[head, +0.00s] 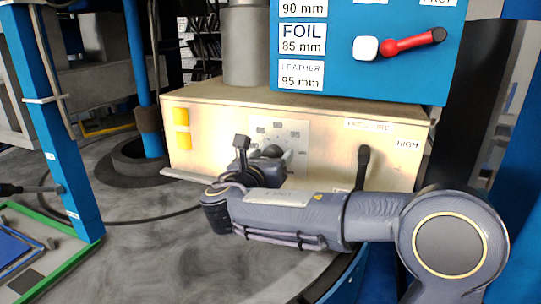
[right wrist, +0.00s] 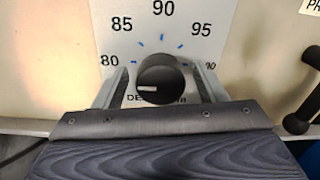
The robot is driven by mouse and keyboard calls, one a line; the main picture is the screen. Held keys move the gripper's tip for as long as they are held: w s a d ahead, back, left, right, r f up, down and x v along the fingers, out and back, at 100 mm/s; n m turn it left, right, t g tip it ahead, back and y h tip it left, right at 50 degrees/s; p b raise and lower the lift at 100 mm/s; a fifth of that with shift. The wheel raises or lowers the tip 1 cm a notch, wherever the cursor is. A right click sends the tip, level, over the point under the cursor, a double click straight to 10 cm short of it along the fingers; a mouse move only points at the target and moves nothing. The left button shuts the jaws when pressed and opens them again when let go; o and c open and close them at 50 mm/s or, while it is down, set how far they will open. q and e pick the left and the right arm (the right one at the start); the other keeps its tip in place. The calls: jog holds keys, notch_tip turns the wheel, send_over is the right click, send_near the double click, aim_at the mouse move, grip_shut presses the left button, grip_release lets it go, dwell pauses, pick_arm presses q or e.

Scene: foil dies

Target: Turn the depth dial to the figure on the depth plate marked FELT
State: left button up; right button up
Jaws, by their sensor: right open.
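The depth dial (right wrist: 165,71) is a round black knob with a white mark, on a pale scale plate (right wrist: 228,22). The mark points left, slightly below the 80 end. The scale reads 80, 85, 90, 95, and a partly hidden figure at right. My right gripper (right wrist: 161,84) is open, with one finger on each side of the dial; I cannot tell whether they touch it. In the head view, the gripper (head: 262,158) partly hides the dial. The depth plates show FOIL 85 mm (head: 302,39), LEATHER 95 mm (head: 301,75) and a 90 mm plate (head: 302,9) whose name is cut off.
A black lever (head: 363,160) stands right of the dial, below the PRESSURE label (head: 369,125). It also shows in the right wrist view (right wrist: 300,122). A red lever (head: 410,43) is on the blue panel (head: 340,75) above. A blue post (head: 55,120) stands at left.

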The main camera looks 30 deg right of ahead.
jog(key=c, duration=1)
jog(key=m+b, duration=0.3)
jog(key=shift+f, duration=0.25)
jog(key=m+b, duration=0.9)
jog(key=m, duration=0.1)
jog(key=shift+m+b, duration=0.3)
jog(key=shift+r+m+y+b, duration=0.1)
jog(key=shift+m+y+b, duration=0.2)
jog(key=shift+m+b, duration=1.35)
jog(key=shift+m, duration=0.35)
